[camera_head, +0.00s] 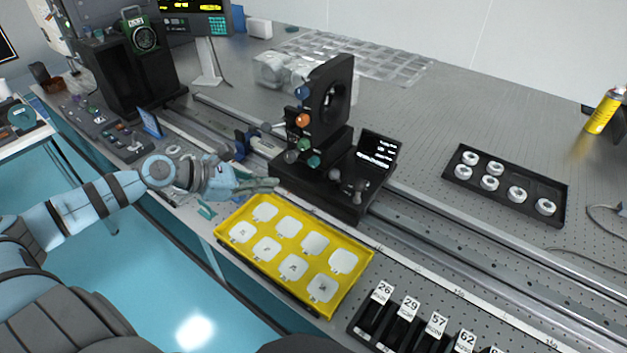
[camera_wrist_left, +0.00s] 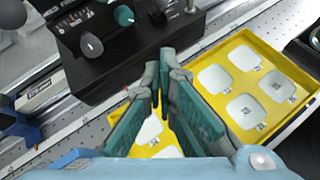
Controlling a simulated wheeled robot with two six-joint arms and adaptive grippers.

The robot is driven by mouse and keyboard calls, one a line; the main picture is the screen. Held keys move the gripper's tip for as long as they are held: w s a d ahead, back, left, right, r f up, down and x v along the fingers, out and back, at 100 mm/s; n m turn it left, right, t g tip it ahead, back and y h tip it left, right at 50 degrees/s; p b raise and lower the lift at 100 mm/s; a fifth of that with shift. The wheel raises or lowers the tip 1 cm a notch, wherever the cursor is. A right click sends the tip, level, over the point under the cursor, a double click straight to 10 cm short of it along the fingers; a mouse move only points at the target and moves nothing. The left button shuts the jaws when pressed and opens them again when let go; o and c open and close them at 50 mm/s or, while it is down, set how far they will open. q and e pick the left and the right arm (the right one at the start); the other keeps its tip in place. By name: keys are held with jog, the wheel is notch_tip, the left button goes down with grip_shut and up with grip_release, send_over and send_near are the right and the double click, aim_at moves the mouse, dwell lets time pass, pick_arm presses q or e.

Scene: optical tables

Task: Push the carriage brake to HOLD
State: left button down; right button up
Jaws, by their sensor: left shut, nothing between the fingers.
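The carriage (camera_head: 325,185) is a black block on the long rail, with an upright ring mount and a small lit display. Its near face and top carry several knobs: a grey knob (camera_head: 291,156), a green knob (camera_head: 313,161) and an orange knob (camera_head: 302,119). The grey knob also shows in the left wrist view (camera_wrist_left: 92,45), beside a teal knob (camera_wrist_left: 123,15). I cannot tell which one is the brake, and no HOLD mark is readable. My left gripper (camera_head: 272,184) is shut and empty, its teal fingers (camera_wrist_left: 165,60) just in front of the carriage's near side. My right gripper is not in view.
A yellow tray (camera_head: 225,232) with white square pieces lies below and right of my left gripper. Numbered black holders (camera_head: 398,330) stand at the front. A black tray (camera_head: 457,178) of white rings is at right. A blue-handled part (camera_head: 241,143) sits left of the carriage.

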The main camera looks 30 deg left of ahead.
aim_at(336, 176)
pick_arm(q)
jog(key=w+d+r+x, duration=0.1)
jog(key=r+x, duration=0.1)
jog(key=x, duration=1)
jog(key=shift+r, duration=0.2)
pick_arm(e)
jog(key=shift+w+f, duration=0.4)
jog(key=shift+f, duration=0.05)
